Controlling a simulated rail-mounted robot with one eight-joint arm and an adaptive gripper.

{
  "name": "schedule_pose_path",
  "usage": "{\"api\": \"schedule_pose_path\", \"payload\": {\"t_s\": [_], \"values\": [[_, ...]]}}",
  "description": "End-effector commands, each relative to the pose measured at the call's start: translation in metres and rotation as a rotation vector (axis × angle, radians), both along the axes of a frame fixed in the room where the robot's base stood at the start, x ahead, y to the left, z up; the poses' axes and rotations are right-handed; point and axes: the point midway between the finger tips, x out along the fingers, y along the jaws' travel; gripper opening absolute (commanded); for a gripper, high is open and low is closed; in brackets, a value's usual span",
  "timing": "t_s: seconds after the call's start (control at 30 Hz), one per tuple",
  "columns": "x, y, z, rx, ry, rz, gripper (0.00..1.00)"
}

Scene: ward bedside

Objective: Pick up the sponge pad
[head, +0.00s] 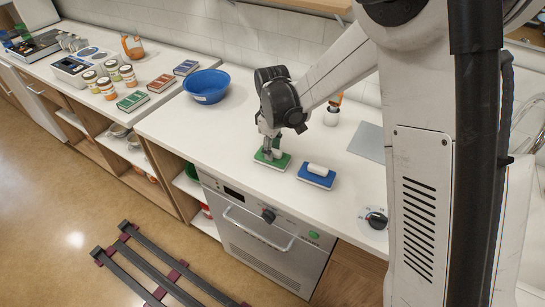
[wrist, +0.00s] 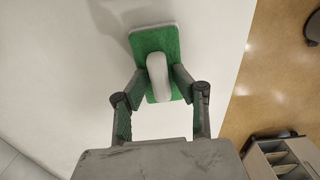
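A green sponge pad (head: 283,162) with a white grip on top lies on the white counter near its front edge. It also shows in the wrist view (wrist: 148,42), its pale handle (wrist: 157,72) running lengthwise. My gripper (head: 270,153) is low over this pad, pointing down. In the wrist view my gripper (wrist: 161,82) has one finger on each side of the handle, with a little green showing between. Contact with the handle cannot be made out. A blue pad (head: 316,178) with a white grip lies just to the right, apart from my gripper.
A blue bowl (head: 207,87) stands to the left on the counter (head: 225,130). Books, jars and a device (head: 78,66) are farther left. A grey sheet (head: 368,141) and a dial (head: 376,220) are to the right. An appliance (head: 262,240) is below the counter's front edge.

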Motion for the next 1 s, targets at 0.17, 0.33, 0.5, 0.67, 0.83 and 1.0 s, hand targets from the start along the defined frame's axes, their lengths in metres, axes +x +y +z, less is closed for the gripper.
{"api": "schedule_pose_path", "payload": {"t_s": [0.17,0.33,0.5,0.67,0.83,1.0], "values": [[0.0,0.0,0.0,0.0,0.0,0.0,0.01],[0.0,0.0,0.0,0.0,0.0,0.0,0.0],[0.0,0.0,0.001,0.0,0.0,0.0,0.0],[0.0,0.0,0.009,0.0,0.0,0.0,0.0],[0.0,0.0,0.03,0.0,0.0,0.0,0.0],[-0.02,0.02,0.056,0.0,0.0,0.005,0.0]]}}
